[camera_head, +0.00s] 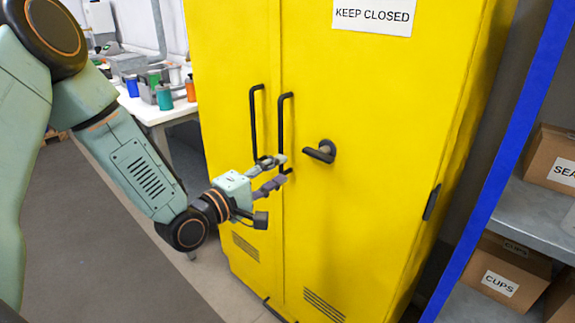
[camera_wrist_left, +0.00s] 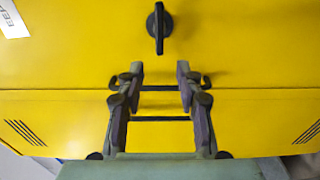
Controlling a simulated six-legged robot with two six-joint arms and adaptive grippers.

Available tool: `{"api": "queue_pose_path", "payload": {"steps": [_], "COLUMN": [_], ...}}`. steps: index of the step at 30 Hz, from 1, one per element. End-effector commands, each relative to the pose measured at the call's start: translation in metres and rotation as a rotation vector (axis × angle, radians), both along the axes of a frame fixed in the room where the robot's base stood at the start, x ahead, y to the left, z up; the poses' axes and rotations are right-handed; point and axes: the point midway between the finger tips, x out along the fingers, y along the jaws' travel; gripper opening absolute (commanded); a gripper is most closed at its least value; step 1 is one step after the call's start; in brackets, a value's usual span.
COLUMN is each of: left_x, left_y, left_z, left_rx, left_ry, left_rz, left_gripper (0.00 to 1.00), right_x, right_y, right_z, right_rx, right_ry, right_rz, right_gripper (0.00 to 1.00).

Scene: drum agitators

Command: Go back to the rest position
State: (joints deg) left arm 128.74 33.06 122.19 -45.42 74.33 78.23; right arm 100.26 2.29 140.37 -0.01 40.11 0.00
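My left gripper (camera_head: 284,170) is in front of the yellow cabinet's doors, by the lower part of the two black bar handles. In the left wrist view its fingers (camera_wrist_left: 160,72) are spread apart with nothing held between them. The left handle (camera_head: 254,115) and right handle (camera_head: 285,110) are upright, side by side. I cannot tell whether the fingers touch a handle. My right gripper is in neither view.
The yellow cabinet (camera_head: 370,100) is shut, with a black lever (camera_head: 322,151) on its right door. At right stands a blue-posted shelf (camera_head: 520,215) with cardboard boxes (camera_head: 508,270). Back left, a white table (camera_head: 160,112) holds coloured containers. Grey floor (camera_head: 100,260) is open at lower left.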

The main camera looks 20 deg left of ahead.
Motion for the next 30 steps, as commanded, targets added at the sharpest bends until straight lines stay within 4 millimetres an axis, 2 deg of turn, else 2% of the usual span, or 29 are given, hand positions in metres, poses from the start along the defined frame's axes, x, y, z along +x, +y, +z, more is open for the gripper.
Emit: {"api": "queue_pose_path", "payload": {"steps": [6,10,14,17,20,24,26,30], "left_x": [0.000,0.000,-0.009,-0.030,-0.065,-0.132,-0.164,-0.246], "left_y": [0.000,0.002,0.007,0.002,-0.005,-0.013,-0.016,-0.019], "left_z": [0.000,-0.012,-0.044,-0.086,-0.137,-0.201,-0.224,-0.266], "left_rx": [0.025,0.176,0.422,0.628,0.834,1.065,1.140,1.268], "left_ry": [-0.008,-0.007,0.070,0.179,0.314,0.499,0.574,0.741], "left_rz": [0.000,0.009,0.023,-0.020,-0.121,-0.317,-0.410,-0.638], "left_gripper": [0.36,0.36,0.36,0.36,0.36,0.36,0.36,0.36], "right_x": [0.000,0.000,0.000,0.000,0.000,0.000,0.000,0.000], "right_y": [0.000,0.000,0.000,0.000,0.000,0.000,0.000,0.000], "right_z": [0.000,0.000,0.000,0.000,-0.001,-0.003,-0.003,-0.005], "right_rx": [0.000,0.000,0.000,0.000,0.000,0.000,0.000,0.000], "right_ry": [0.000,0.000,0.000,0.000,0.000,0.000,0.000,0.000], "right_rz": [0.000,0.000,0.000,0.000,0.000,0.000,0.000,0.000], "right_gripper": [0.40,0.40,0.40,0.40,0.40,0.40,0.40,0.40]}}
